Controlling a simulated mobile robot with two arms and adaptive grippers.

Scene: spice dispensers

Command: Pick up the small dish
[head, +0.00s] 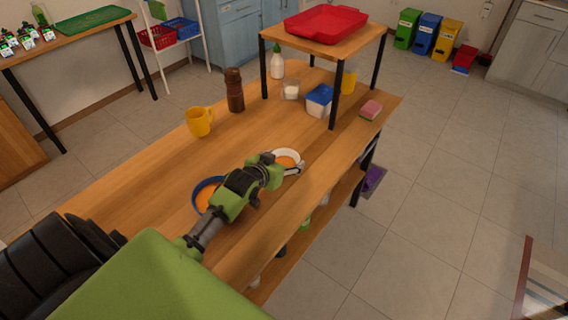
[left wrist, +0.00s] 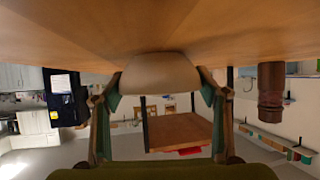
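In the left wrist view, which is upside down, the pale dish (left wrist: 160,74) fills the space between the two fingers. The fingers are spread to about its width; whether they press on it cannot be told. A blue-rimmed dish (head: 203,187), orange inside, is partly hidden behind my left arm. My right gripper is not in view.
On the table (head: 150,195) stand a yellow mug (head: 199,121), a brown bottle (head: 234,90), a small jar (head: 290,91), a blue-and-white container (head: 319,100) and a pink sponge (head: 371,109). A raised shelf holds a red tray (head: 326,22). The table right of the dish is clear.

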